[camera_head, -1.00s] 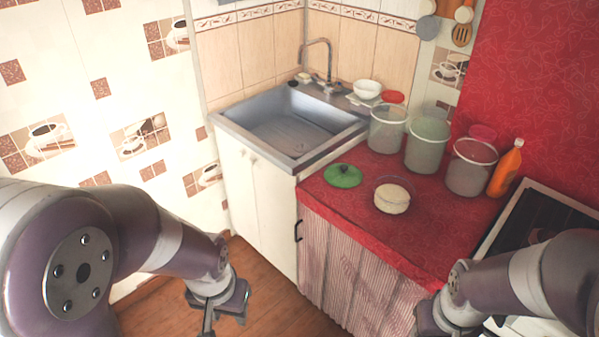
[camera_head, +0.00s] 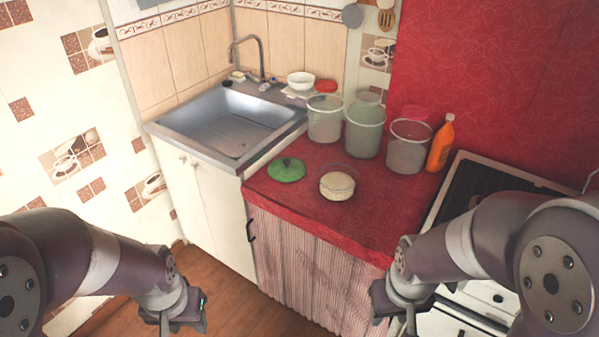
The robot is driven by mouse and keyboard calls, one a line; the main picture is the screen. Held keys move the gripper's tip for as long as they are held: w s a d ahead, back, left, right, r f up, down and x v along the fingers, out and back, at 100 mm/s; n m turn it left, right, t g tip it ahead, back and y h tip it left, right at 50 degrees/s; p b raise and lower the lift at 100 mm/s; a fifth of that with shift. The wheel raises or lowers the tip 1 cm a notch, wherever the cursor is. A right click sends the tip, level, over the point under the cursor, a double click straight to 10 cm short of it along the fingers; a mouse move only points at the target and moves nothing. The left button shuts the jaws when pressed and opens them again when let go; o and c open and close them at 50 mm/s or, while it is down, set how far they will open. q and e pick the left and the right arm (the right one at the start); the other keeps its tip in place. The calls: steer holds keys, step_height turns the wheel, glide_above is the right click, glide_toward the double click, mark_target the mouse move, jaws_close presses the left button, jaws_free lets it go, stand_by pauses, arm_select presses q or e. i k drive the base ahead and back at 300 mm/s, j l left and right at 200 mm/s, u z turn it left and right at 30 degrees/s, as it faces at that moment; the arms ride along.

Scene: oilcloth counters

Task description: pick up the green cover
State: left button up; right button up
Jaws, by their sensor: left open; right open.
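The green cover (camera_head: 287,170) is a round lid with a dark knob. It lies flat on the red counter (camera_head: 300,206), near the counter's left front edge beside the sink. My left gripper (camera_head: 178,322) hangs low at the lower left, over the floor, well apart from the cover. My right gripper (camera_head: 398,312) is low in front of the counter's right end, also apart from the cover. Both grippers are open, and I see nothing in them. Their fingertips are partly cut off or hard to make out at the bottom of the view.
A glass bowl with pale contents (camera_head: 337,186) sits right of the cover. Clear containers (camera_head: 364,132) and an orange bottle (camera_head: 441,143) stand behind. The sink (camera_head: 228,122) is at left, and a stove (camera_head: 480,190) at right. The counter's front strip is clear.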

mark_target(286, 168)
steer(key=i+j+z, duration=0.1)
steer(key=i+j, duration=0.15)
steer(key=i+j+z, duration=0.1)
steer(key=i+j, duration=0.2)
steer(key=i+j+z, duration=0.1)
steer(key=i+j, duration=0.15)
steer(key=i+j+z, duration=0.1)
steer(key=i+j, duration=0.15)
steer(key=j, duration=0.15)
steer(key=i+j+z, duration=0.1)
steer(key=i+j, duration=0.15)
steer(key=j, duration=0.15)
steer(key=i+j+z, duration=0.1)
steer(key=i+j, duration=0.15)
steer(key=i+j+z, duration=0.1)
steer(key=j, duration=0.4)
steer(key=i+j+z, duration=0.1)
steer(key=i+j, duration=0.2)
steer(key=j, duration=0.1)
